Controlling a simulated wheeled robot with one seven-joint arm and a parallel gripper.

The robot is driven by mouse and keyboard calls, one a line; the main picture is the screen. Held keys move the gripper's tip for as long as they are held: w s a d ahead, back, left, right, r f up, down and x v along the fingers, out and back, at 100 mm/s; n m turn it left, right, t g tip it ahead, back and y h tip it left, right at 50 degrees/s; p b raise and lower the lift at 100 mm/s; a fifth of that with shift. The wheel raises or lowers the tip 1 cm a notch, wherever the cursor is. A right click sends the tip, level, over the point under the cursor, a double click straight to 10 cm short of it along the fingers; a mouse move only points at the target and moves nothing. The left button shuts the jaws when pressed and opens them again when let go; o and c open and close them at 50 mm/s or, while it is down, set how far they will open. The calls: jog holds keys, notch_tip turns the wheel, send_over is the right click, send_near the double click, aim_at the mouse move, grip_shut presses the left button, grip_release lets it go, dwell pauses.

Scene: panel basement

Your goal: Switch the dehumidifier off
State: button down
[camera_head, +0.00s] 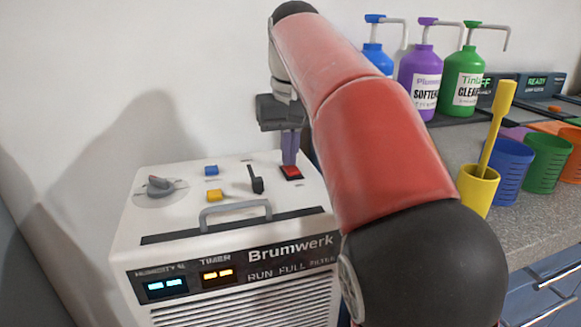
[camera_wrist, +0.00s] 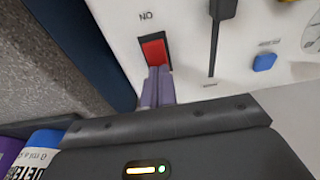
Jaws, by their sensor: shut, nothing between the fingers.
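The dehumidifier (camera_head: 225,225) is a white box marked Brumwerk, with its controls on top and two lit displays on its front. A red rocker switch (camera_head: 291,172) in a black frame sits at the top's right side. In the wrist view the red switch (camera_wrist: 154,50) has "ON" printed beside it. My gripper (camera_head: 289,162) is shut and empty, pointing down at the switch. In the wrist view its purple fingertips (camera_wrist: 158,70) lie at the lower edge of the switch and cover part of it. I cannot tell whether they touch it.
The top also has a grey dial (camera_head: 160,186), blue button (camera_head: 211,170), yellow button (camera_head: 213,196), black lever (camera_head: 257,184) and grey handle (camera_head: 235,207). Pump bottles (camera_head: 465,82) and coloured cups (camera_head: 508,165) stand on the counter at the right.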

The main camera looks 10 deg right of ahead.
jog(key=shift+r+p, duration=2.6)
jog(key=shift+p, duration=0.05)
jog(key=shift+r+p, duration=0.45)
jog(key=shift+r, duration=0.45)
